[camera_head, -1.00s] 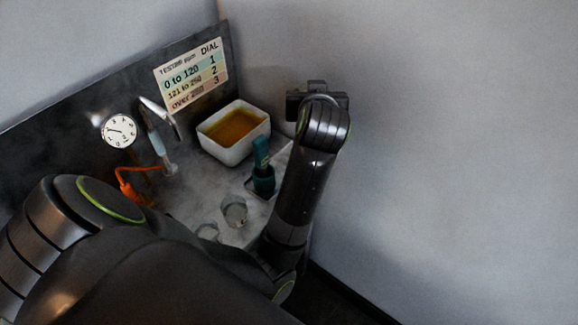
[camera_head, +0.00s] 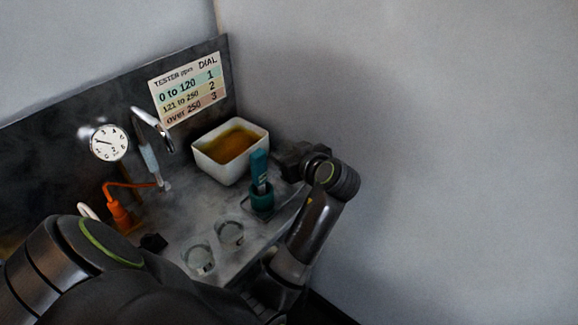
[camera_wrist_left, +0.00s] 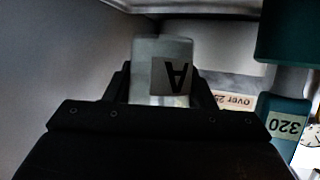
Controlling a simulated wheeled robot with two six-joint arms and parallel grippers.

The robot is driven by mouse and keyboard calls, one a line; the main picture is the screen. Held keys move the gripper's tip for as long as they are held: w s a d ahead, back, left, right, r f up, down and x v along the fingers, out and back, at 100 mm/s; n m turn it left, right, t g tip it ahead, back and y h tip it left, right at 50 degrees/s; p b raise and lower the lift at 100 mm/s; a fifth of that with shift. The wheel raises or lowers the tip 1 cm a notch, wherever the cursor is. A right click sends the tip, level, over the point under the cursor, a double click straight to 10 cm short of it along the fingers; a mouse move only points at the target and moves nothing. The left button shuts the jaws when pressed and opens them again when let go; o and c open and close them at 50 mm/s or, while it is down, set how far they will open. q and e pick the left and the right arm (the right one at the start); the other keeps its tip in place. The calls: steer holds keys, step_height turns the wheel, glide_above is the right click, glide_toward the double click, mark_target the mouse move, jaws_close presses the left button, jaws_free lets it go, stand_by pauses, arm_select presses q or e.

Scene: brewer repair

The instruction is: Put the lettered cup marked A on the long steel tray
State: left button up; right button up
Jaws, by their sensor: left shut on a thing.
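The cup marked A (camera_wrist_left: 160,70) is pale, with a black A on a light label that appears upside down in the left wrist view. My left gripper (camera_wrist_left: 160,95) is shut on it. In the head view my left gripper (camera_head: 290,158) is above the counter's right side, close to the teal tester, and the cup cannot be made out there. A thin grey strip beside my forearm may be part of the long steel tray; I cannot tell. My right gripper is not in view.
Two clear cups (camera_head: 230,233) (camera_head: 198,260) stand in front. An orange fixture (camera_head: 121,216) is at left. A wall borders the right.

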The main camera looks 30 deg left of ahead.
arm_select(q)
step_height(320, 180, down, 4)
steer(key=shift+r, duration=0.15)
steer(key=shift+f, duration=0.2)
steer(key=o, duration=1)
steer(key=shift+r, duration=0.1)
